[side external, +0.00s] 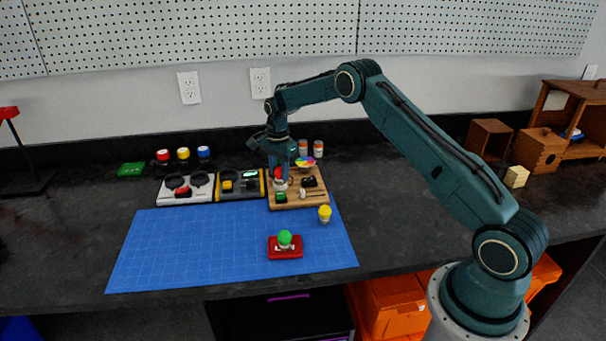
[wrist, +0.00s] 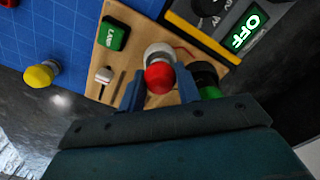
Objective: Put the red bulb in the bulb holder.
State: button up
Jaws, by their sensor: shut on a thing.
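The red bulb (wrist: 159,78) is between the two blue fingers of my gripper (wrist: 160,84), which is shut on it. It also shows in the side view (side external: 279,173) under my gripper (side external: 281,168). A pale round part, apparently the bulb holder (wrist: 157,52), shows right against the bulb in the wrist view, with a red wire beside it. It sits on the wooden board (wrist: 140,30), which also shows in the side view (side external: 310,203). The bulb's lower end is hidden, so I cannot tell whether it is seated in the holder.
A green block (side external: 281,197) and a dark part (side external: 309,182) share the board. The blue mat (side external: 190,245) is mostly clear.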

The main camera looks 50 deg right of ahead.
aim_at(279, 167)
jog(key=shift+f, duration=0.6)
dwell(0.5)
jog(key=o, duration=0.7)
jog(key=shift+r, duration=0.15)
jog(key=shift+r, duration=5.35)
